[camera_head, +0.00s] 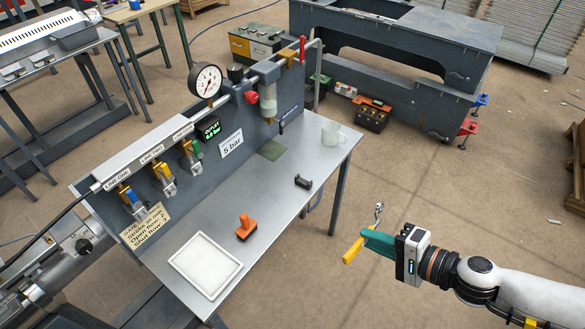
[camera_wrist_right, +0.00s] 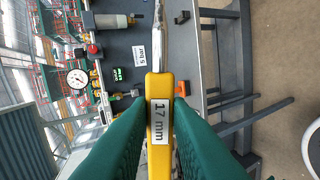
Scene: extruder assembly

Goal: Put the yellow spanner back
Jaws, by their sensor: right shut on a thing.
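The yellow spanner (camera_head: 352,252) is held in my right gripper (camera_head: 368,238), in the air to the right of the metal bench, clear of its edge. Its yellow handle points down-left and its metal end up-right in the head view. In the right wrist view the yellow spanner (camera_wrist_right: 160,140) carries a "17 mm" label and lies between the teal fingers of my right gripper (camera_wrist_right: 161,108), which are shut on its handle. Its metal shaft runs up the picture. My left gripper is not in view.
The bench top (camera_head: 265,205) holds a white tray (camera_head: 206,265), an orange-handled stamp (camera_head: 246,228), a small black holder (camera_head: 303,182), a green pad (camera_head: 272,150) and a glass mug (camera_head: 334,136). A panel with valves and a gauge (camera_head: 205,81) stands along its back.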

